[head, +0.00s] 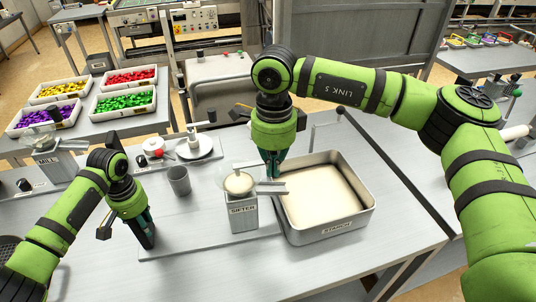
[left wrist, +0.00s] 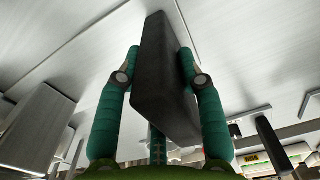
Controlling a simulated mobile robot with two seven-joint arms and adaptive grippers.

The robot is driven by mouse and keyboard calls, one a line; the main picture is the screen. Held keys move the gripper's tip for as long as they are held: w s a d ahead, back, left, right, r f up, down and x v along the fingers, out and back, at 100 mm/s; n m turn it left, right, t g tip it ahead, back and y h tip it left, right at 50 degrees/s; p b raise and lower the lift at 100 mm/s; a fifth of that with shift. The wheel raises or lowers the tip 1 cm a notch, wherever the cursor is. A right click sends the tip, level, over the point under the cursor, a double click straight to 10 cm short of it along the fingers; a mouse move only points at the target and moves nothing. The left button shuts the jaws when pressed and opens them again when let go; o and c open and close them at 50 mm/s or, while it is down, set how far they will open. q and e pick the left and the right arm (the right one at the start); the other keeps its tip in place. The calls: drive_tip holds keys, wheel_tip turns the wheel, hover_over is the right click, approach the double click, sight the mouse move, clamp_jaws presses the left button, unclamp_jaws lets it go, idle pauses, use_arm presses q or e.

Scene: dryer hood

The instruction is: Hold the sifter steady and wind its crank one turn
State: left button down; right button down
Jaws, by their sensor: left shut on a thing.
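The sifter (head: 244,217) is a grey upright box with a clear bowl of pale powder on top. It stands on a flat grey board (head: 190,243). A short grey crank arm (head: 273,188) sticks out at its upper right. My left gripper (head: 147,236) is left of the sifter, shut on a dark upright block-like handle (left wrist: 165,80) at the board's left end. The block fills the space between the fingers in the left wrist view. My right gripper (head: 273,172) points down just above the crank arm; whether its fingers close on a knob is hidden.
A metal pan of white powder marked STARCH (head: 325,232) stands close right of the sifter. A grey cup (head: 179,181) and a small scale with a white plate (head: 195,149) are behind it. A mill (head: 55,165) stands at far left. The table front is clear.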

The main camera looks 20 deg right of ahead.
drive_tip(key=shift+w+d+n, duration=0.4)
drive_tip(key=shift+w+n, duration=0.5)
drive_tip(key=shift+n, duration=0.35)
drive_tip(key=shift+w+d+n, duration=0.4)
drive_tip(key=shift+w+n, duration=0.5)
drive_tip(key=shift+n, duration=0.3)
drive_tip(key=shift+w+d+n, duration=0.4)
drive_tip(key=shift+w+n, duration=0.5)
drive_tip(key=shift+n, duration=0.35)
drive_tip(key=shift+w+n, duration=0.55)
drive_tip(key=shift+n, duration=0.15)
drive_tip(key=w+a+n, duration=0.4)
drive_tip(key=w+n, duration=0.3)
drive_tip(key=n, duration=0.4)
drive_tip(key=shift+w, duration=0.3)
